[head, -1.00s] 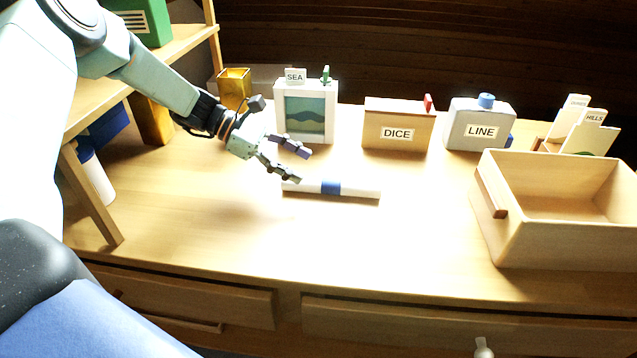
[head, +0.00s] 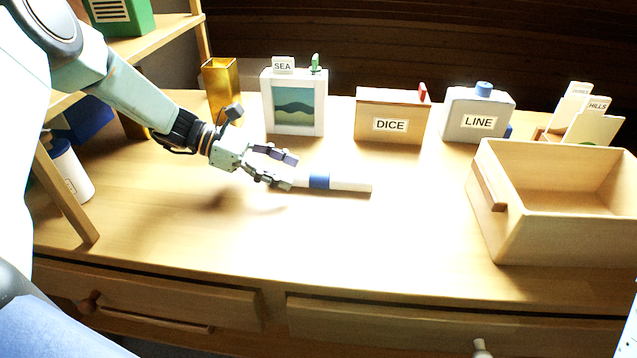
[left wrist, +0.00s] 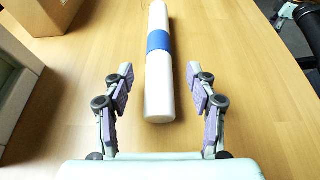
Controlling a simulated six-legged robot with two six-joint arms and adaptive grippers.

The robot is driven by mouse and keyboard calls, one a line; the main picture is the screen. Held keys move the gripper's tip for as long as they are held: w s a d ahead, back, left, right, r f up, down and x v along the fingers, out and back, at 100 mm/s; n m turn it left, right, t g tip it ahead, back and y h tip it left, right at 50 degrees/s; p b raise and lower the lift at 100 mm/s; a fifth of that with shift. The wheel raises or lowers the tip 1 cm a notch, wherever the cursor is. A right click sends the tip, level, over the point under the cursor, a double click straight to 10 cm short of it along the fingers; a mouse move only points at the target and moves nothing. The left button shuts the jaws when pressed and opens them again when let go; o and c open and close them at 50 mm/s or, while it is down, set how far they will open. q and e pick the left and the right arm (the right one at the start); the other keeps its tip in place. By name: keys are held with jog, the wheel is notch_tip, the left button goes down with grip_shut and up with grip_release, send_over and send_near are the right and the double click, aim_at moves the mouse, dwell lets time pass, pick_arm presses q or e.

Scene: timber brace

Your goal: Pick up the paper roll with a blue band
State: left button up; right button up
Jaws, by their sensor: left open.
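The paper roll (head: 350,185) is a white cylinder with a blue band (head: 319,181), lying on the desk in the middle of the head view. My left gripper (head: 293,172) is open at the roll's left end, low over the desk. The roll's left end is partly hidden by the fingers in the head view. My right gripper is not in view.
An open wooden box (head: 500,232) stands at the right. A SEA picture frame (head: 294,128), a DICE box (head: 390,128), a LINE box (head: 478,125) and a gold cup (head: 220,88) stand along the back. Shelves (head: 75,200) are at the left. The front desk top is clear.

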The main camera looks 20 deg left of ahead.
aim_at(291, 172)
pick_arm(q)
jog(key=b+x, duration=0.1)
jog(key=x, duration=0.2)
jog(key=shift+w+d+f, duration=0.1)
jog(key=shift+d, duration=0.3)
jog(key=shift+a, duration=0.2)
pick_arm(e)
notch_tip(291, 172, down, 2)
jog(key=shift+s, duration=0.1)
pick_arm(q)
jog(key=shift+c, duration=0.3)
jog(key=shift+d, duration=0.1)
jog(key=c, duration=0.8)
grip_shut()
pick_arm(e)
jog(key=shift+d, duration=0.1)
